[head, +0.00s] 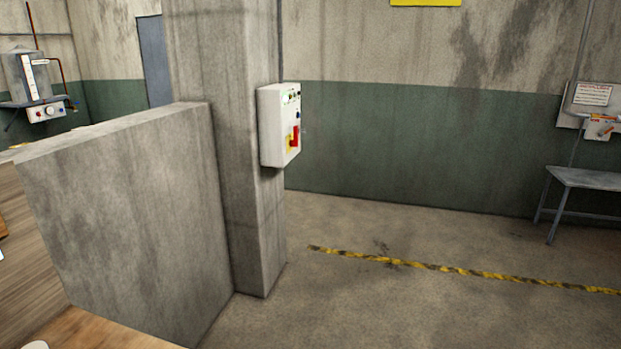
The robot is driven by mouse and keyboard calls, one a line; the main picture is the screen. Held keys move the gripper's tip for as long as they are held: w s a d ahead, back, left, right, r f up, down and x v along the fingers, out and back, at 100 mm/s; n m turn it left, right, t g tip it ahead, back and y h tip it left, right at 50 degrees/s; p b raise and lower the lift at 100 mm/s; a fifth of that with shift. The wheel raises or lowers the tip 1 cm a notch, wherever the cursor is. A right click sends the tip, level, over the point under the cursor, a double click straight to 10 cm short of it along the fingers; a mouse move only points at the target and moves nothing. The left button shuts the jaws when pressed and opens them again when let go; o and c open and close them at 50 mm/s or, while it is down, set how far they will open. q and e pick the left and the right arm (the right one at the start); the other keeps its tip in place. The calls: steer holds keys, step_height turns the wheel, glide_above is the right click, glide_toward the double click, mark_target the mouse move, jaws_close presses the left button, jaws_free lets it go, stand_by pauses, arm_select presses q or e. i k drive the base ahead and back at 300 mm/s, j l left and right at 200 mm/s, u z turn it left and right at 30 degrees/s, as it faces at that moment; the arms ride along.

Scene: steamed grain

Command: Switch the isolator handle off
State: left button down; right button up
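A red isolator handle (295,137) sits on a yellow plate low on the front of a pale control box (268,125). The box is fixed to the side of a concrete pillar (225,150), and its front faces right, seen at a steep angle. The handle looks upright. Small buttons or lamps, one of them green, show above it. The small markings are too small to read. Neither of my grippers is in the head view.
A low concrete wall (125,215) adjoins the pillar on the left. Open floor (400,310) lies right of the pillar, crossed by a yellow-black stripe (460,270). A grey metal bench (590,178) stands at the far right. A wooden surface (95,332) is at lower left.

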mark_target(294, 142)
steer(key=i+z, duration=0.4)
steer(key=i, duration=3.15)
steer(key=j, duration=0.1)
